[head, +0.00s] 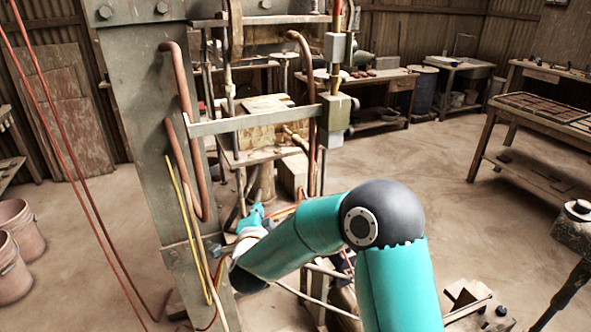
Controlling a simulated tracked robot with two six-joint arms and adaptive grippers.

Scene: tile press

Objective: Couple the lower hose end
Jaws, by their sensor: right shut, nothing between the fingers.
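The press frame (150,110) is a tall grey steel column with cross bars. A thick brown-red hose (183,85) runs down it, and a second hose (173,150) hangs lower on the same column. Another hose (308,70) runs down the right side of the press. My right arm reaches in from the bottom right, its forearm in front of the lower press. My right gripper (256,212) is small and partly hidden beyond the wrist, near the column's lower right side. It is shut and empty. I cannot make out the lower hose end. My left gripper is out of view.
Thin red lines (75,165) hang at the left, and a yellow line (186,215) runs down the column. Buckets (15,225) stand at the left edge. A workbench (545,118) stands at the right. The floor between press and bench is largely open.

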